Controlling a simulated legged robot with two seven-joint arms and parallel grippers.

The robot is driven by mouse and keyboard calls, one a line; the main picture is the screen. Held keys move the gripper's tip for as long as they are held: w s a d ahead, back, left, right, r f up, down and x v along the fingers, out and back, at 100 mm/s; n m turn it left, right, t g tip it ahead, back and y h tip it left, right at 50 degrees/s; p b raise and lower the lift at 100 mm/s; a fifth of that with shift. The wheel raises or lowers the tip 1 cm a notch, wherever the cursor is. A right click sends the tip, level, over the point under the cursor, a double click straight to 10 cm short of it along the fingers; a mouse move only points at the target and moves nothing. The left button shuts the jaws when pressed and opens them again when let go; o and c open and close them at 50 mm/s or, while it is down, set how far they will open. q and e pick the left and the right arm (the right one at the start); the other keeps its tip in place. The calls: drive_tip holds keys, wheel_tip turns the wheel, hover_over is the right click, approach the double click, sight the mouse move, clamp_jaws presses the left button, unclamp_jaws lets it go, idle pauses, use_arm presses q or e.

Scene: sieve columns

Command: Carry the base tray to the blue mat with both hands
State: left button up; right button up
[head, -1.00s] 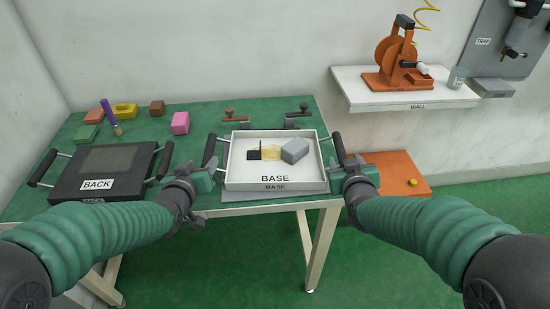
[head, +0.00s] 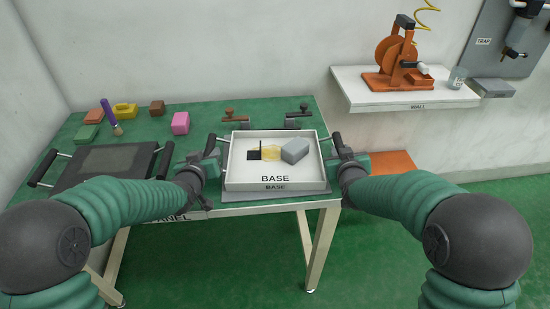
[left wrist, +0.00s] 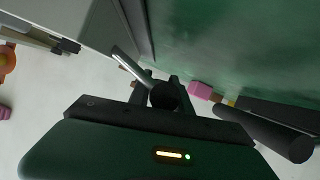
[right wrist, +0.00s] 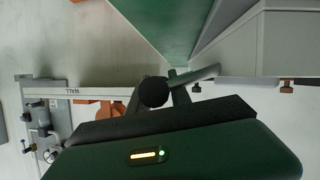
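The white base tray (head: 276,180), labelled BASE, stands on a grey plate on the green table, near its front right edge. It holds a grey block, a yellow piece and a black piece. My left gripper (head: 211,158) is at its left handle; the black grip (left wrist: 165,95) lies between the fingers in the left wrist view. My right gripper (head: 343,160) is at the right handle, whose black grip (right wrist: 153,91) lies between the fingers in the right wrist view. Whether the fingers press on the grips is unclear. No blue mat is in view.
A black panel with handles (head: 108,160) lies at the table's left. Several coloured blocks and a brush (head: 113,122) are behind it. Two small clamps (head: 292,116) stand behind the tray. A white wall shelf (head: 400,92) with an orange machine is at right. Green floor is clear front right.

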use_arm(q)
clamp_jaws()
use_arm(e)
clamp_jaws()
idle(0.7)
use_arm(q)
drive_tip(key=shift+r, duration=0.1)
use_arm(e)
drive_tip(key=shift+r, duration=0.1)
